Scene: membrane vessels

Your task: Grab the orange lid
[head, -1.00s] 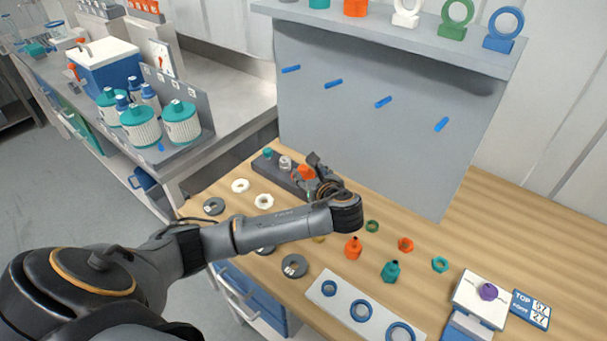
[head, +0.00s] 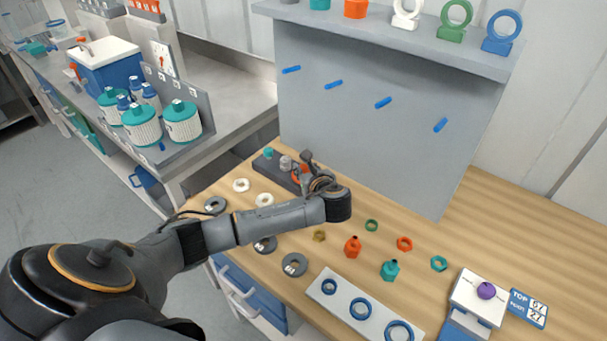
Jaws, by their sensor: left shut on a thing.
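The orange lid (head: 296,174) is at the right end of a dark rack (head: 264,166) at the back left of the wooden table. Only a small part of it shows. My left gripper (head: 301,177) is at the lid from its right side, shut on it. The fingers and most of the lid are hidden by the gripper body, so I cannot tell whether the lid still touches the rack. My right gripper is not in view.
A teal lid (head: 268,153) and a grey-white one (head: 286,162) sit on the rack beside my gripper. White and grey rings lie in front. An orange bottle-shaped piece (head: 353,247), a teal one (head: 389,270) and small rings stand right. A grey panel (head: 380,110) rises behind.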

